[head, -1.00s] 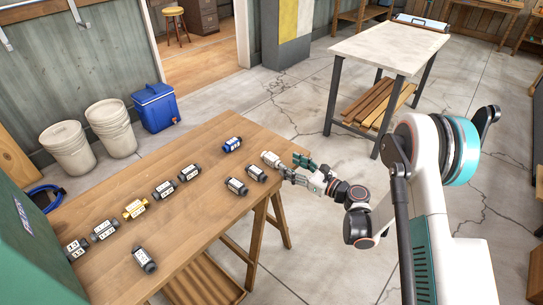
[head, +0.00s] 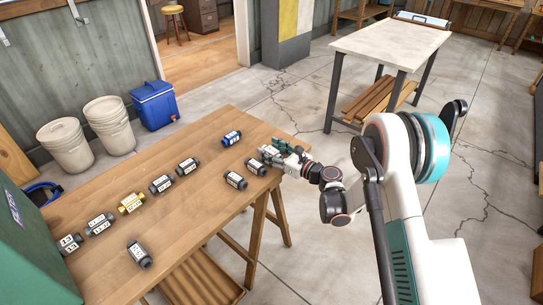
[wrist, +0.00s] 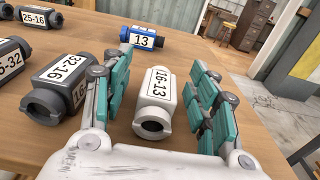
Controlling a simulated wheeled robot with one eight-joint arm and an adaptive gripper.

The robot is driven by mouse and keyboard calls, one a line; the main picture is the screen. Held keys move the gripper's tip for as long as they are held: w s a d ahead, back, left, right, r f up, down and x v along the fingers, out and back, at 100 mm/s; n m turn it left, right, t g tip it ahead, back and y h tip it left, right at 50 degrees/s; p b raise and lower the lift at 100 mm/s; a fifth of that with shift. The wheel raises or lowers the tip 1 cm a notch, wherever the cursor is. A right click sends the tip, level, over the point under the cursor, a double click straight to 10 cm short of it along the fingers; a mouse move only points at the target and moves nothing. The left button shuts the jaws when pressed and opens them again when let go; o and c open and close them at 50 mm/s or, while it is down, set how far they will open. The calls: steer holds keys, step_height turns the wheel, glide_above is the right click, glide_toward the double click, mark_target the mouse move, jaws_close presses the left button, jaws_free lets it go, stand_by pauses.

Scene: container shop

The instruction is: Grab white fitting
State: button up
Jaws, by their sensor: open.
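The white fitting (wrist: 155,102) lies on the wooden table in the wrist view, its label reading 16-13 and its dark round opening facing me. My gripper (wrist: 160,88) is open, with one teal-padded finger on each side of the fitting. A gap shows on both sides of it, wider on the right. In the head view my gripper (head: 278,150) is at the table's far right edge. There the white fitting is mostly hidden by the fingers.
A grey fitting (wrist: 62,88) lies close outside my left finger. Several grey fittings and a yellow fitting (head: 131,203) lie along the wooden table (head: 195,220). A light-topped table (head: 390,45) stands behind.

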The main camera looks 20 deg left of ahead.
steer(key=shift+c, duration=0.5)
steer(key=c, duration=1.1)
steer(key=shift+r, duration=0.1)
